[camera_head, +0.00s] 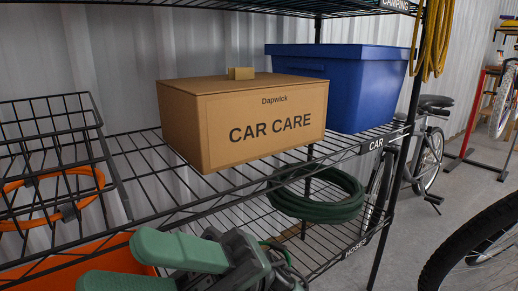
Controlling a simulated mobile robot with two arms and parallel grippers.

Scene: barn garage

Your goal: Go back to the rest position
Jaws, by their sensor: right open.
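My right gripper (118,263) is at the bottom of the view, in front of the wire shelf. Its two green fingers point left and stand apart, with nothing seen between them. My left gripper is not in view. A cardboard box (265,125) marked "CAR CARE" sits on the shelf (145,165), above and behind my right gripper, not touching it. A small brown block (241,73) is on top of the box.
A blue bin (345,90) stands right of the box. A black wire basket (50,130) with an orange cord (60,205) is at left. A green hose (318,195) lies on the lower shelf, and an orange container (75,265) is at lower left. Bicycles (430,150) stand at right.

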